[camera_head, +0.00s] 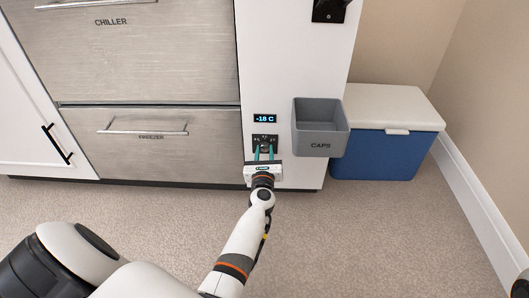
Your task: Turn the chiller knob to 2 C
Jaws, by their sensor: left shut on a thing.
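A small display (265,118) on the white panel reads "-18 C". Just below it is a dark control plate with a black knob (265,147), level with the drawer marked FREEZER (155,140). My left gripper (264,151) reaches up to this knob, its teal fingers on either side of it, and is shut on it. The fingers partly hide the knob, and its pointer cannot be made out. The drawer marked CHILLER (150,50) is above the freezer drawer; both look closed. My right gripper is not in view.
A grey box marked CAPS (320,142) sticks out from the panel just right of the knob. A blue cooler with a white lid (395,105) stands on the floor behind it. A black fitting (328,10) is higher on the panel. The carpet (390,240) in front is clear.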

